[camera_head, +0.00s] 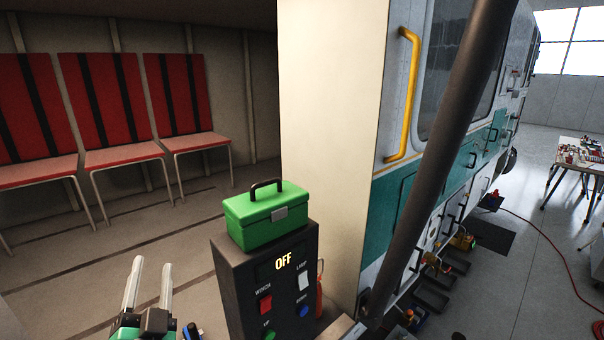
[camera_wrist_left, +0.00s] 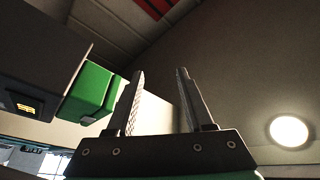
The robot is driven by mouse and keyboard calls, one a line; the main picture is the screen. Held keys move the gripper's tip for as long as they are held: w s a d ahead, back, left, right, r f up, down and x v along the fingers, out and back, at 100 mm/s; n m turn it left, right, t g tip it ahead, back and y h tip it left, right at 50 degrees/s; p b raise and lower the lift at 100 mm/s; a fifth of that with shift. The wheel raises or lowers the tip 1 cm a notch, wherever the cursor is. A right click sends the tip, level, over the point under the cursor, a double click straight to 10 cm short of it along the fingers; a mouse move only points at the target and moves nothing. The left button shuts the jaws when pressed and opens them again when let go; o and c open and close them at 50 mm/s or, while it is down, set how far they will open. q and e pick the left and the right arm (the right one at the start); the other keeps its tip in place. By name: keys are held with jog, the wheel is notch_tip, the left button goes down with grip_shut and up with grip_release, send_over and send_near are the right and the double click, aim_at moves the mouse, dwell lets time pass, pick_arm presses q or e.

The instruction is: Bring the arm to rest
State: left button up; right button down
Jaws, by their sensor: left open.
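My left gripper (camera_head: 150,284) is at the bottom left of the head view, fingers pointing up, open and empty. It is left of a dark control box (camera_head: 243,300) and apart from it. In the left wrist view, my left gripper (camera_wrist_left: 158,102) shows its two fingers spread with nothing between them. The box has a lit OFF display, a red switch, a white switch and green and blue buttons. My right gripper is not in view.
A green toolbox (camera_head: 268,214) stands on the control box; it also shows in the left wrist view (camera_wrist_left: 90,92). Red chairs (camera_head: 110,110) line the left wall. Open floor lies behind my left gripper.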

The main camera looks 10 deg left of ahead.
pick_arm(q)
jog(key=s+d+r+n+t+h+p, duration=0.1)
jog(key=s+d+r+t, duration=0.15)
jog(key=r, duration=0.55)
jog(key=s+d+r+n+t+h, duration=0.1)
jog(key=d+r, duration=0.2)
jog(key=r, duration=0.5)
jog(key=s+d+r+t+h, duration=0.6)
jog(key=s+d+r+h, duration=0.3)
jog(key=s+r+h, duration=0.1)
notch_tip(320, 180, up, 3)
jog(key=shift+s+d+f, duration=0.2)
jog(key=shift+s+d, duration=0.05)
jog(key=shift+s, duration=0.25)
